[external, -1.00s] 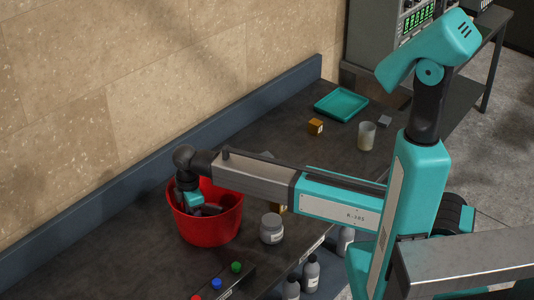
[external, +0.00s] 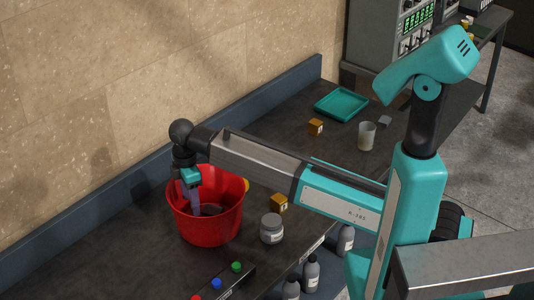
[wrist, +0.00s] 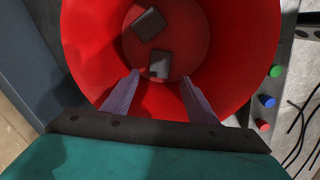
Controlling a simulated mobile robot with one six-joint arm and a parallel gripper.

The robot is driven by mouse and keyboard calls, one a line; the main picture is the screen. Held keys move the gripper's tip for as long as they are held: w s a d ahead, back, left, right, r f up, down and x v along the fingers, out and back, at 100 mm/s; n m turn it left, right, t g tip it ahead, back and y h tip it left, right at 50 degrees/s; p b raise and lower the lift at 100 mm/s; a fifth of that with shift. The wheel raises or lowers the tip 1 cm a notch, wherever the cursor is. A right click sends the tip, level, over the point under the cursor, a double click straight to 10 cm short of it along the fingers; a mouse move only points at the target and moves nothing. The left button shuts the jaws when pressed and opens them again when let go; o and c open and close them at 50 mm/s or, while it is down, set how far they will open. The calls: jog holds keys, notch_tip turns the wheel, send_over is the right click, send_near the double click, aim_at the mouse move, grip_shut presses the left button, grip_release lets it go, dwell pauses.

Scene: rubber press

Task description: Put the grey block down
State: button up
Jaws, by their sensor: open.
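Two dark grey blocks lie apart on the floor of the red bucket (external: 222,232): one tilted block (wrist: 149,24) and one nearer block (wrist: 160,64). I cannot tell which was handled last. My gripper (external: 194,207) hangs over the bucket, pointing down, its fingers reaching into the bucket's mouth. In the wrist view the fingers (wrist: 159,80) are spread with nothing held between them, and the nearer block shows beyond the gap. Another small grey block (external: 385,121) lies on the bench at the far right.
A grey jar (external: 272,229) and a yellow-brown cube (external: 279,202) stand right of the bucket. A beaker (external: 366,136), another cube (external: 315,127) and a teal tray (external: 341,104) are farther back. A button strip (external: 222,284) lies in front; the wall ledge is behind.

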jog(key=shift+r+b, duration=0.4)
jog(key=shift+r, duration=1.35)
